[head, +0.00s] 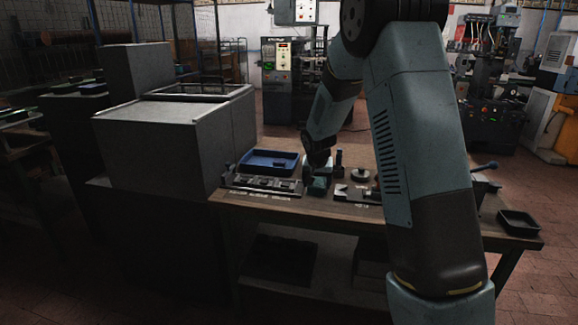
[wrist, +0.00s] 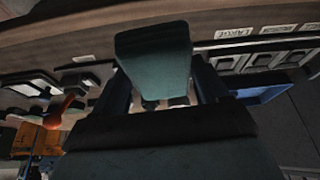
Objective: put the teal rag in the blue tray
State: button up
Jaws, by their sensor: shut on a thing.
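The teal rag (wrist: 153,58) fills the space between the two fingers of my gripper (wrist: 161,88) in the wrist view. In the head view the teal rag (head: 318,186) shows as a small patch under my gripper (head: 318,176), low over the bench. I cannot tell whether it touches the bench top. My gripper is shut on it. The blue tray (head: 283,168) stands just left of and behind my gripper, and its inside looks empty. An edge of the blue tray (wrist: 272,95) also shows at the right of the wrist view.
A labelled rack of dark blocks (head: 262,186) lies in front of the blue tray. Metal parts stand right of my gripper, partly behind my arm. A big grey box (head: 165,140) rises at the left. A small dark tray (head: 518,221) sits at the bench's right end.

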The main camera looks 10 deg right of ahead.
aim_at(270, 162)
jog(key=u, duration=0.05)
jog(key=i, duration=1.7)
jog(key=z, duration=0.1)
